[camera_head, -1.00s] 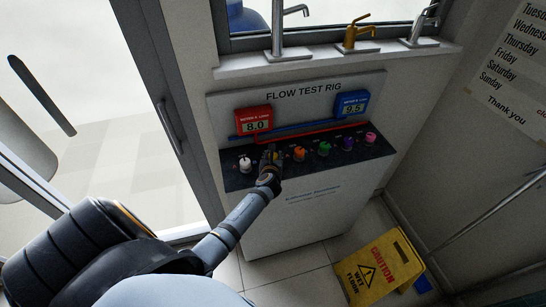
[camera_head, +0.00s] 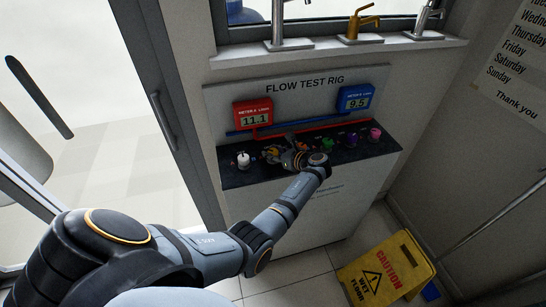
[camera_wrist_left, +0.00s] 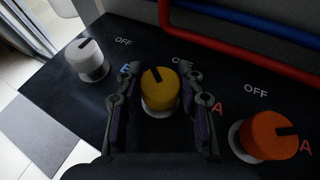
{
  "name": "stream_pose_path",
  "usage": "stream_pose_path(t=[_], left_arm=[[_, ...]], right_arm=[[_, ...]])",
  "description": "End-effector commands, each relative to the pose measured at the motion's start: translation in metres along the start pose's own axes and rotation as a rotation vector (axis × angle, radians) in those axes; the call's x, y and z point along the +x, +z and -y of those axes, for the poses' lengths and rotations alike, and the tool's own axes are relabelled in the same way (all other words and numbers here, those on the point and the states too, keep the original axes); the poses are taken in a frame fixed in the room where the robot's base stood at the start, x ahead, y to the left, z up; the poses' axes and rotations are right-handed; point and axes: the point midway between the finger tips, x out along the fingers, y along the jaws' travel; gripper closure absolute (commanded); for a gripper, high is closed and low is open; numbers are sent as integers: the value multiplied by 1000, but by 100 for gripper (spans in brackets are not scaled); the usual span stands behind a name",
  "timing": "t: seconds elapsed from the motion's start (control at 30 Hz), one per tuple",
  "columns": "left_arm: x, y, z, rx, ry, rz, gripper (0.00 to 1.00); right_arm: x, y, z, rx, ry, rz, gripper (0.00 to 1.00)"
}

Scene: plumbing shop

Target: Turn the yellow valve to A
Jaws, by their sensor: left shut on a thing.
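The yellow valve (camera_wrist_left: 160,88) is a round knob with a black pointer mark, on the dark top of the flow test rig. In the left wrist view my left gripper (camera_wrist_left: 160,100) has one finger on each side of it and is shut on it. The pointer slants up and slightly left, between a blue B at left and OFF above; a red A (camera_wrist_left: 217,108) is at lower right. In the head view the yellow valve (camera_head: 272,154) is partly hidden by my left gripper (camera_head: 280,156). My right gripper is not in view.
A white knob (camera_wrist_left: 87,60) stands left of the yellow valve and an orange knob (camera_wrist_left: 268,135) right of it. Green (camera_head: 327,145), purple and pink knobs follow. The red meter (camera_head: 253,114) reads 11.1; the blue meter (camera_head: 356,99) reads 9.5. A caution sign (camera_head: 387,268) stands on the floor.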

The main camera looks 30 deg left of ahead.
Motion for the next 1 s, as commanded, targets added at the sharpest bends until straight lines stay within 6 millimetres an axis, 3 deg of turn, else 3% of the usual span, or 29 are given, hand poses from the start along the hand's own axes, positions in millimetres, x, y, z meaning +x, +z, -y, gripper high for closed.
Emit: stream_pose_path(t=[0.03, 0.3, 0.93, 0.97, 1.0], left_arm=[[1, -3, 1, -11, 25, 0, 94], [1, -2, 0, -54, 132, -1, 94], [0, -1, 0, -70, 171, -3, 94], [0, -1, 0, -70, 171, -3, 58], [0, -1, 0, -70, 171, -3, 53]], right_arm=[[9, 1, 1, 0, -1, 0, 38], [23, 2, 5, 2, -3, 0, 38], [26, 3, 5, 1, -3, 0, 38], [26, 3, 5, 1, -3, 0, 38], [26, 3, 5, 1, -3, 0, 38]])
